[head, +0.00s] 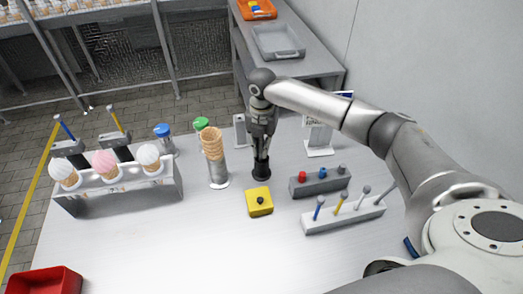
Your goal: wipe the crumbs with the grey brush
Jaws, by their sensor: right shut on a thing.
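My right gripper (262,145) points straight down near the middle of the white table. It is shut on a dark grey thing with a round, wide foot (261,170), which looks like the grey brush. The fingers hide its upper part. Its foot is at or just above the tabletop; I cannot tell whether it touches. I cannot make out any crumbs on the white table (185,245). My left gripper is not in view.
Close around the gripper stand a stack of cones (212,145), a yellow block (259,203) and a grey block with coloured knobs (321,184). A white rack (345,217) holds several tools. A cone stand (125,195) and red bin (40,283) are left. The front table is clear.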

